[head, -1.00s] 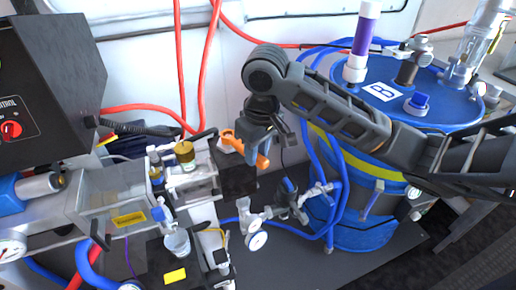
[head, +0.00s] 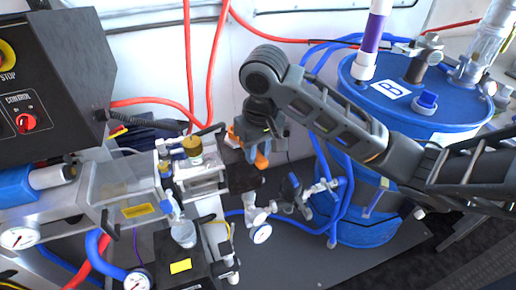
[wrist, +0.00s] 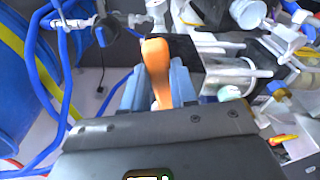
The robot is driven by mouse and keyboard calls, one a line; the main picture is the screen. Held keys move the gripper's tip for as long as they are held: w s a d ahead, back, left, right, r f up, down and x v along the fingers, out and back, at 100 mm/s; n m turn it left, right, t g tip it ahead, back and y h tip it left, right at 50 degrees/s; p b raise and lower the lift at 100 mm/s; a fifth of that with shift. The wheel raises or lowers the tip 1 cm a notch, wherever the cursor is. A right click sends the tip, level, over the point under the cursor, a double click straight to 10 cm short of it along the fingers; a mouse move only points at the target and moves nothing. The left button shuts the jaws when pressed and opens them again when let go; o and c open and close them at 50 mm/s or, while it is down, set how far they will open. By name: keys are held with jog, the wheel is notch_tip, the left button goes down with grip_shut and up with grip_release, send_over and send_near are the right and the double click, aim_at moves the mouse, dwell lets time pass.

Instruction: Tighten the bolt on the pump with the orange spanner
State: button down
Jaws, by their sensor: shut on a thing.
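The orange spanner (head: 261,160) is held between the blue fingers of my gripper (head: 250,148), beside the right end of the pump (head: 203,182). In the wrist view the spanner (wrist: 157,68) stands between the two fingers (wrist: 156,92), its rounded end pointing up the picture. The pump's dark end block (head: 243,180) is just below and left of the fingers in the head view. The bolt cannot be made out. Whether the spanner touches the pump cannot be told.
A blue drum (head: 440,115) marked B stands on the right, behind my arm. A black control box (head: 55,80) is at the left. Blue hoses (head: 335,180) and a gauge fitting (head: 262,233) lie near the pump. Grey floor (head: 320,265) is clear in front.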

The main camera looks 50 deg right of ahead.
jog(key=shift+w+a+r+m+p, duration=0.15)
jog(key=shift+w+a+m+p, duration=0.15)
jog(key=shift+m+p, duration=0.1)
jog(key=shift+w+a+m, duration=0.15)
jog(key=shift+a+m, duration=0.15)
jog(key=shift+m, duration=0.2)
jog(key=shift+a, duration=0.1)
jog(key=shift+w+a+m, duration=0.5)
jog(key=shift+a+m, duration=0.1)
jog(key=shift+m, duration=0.3)
jog(key=shift+s+d, duration=0.1)
jog(key=shift+d, duration=0.05)
jog(key=shift+s+d+n, duration=0.1)
jog(key=shift+d+n, duration=0.05)
jog(key=shift+n, duration=0.15)
jog(key=c, duration=0.8)
grip_release()
jog(key=shift+f, duration=0.2)
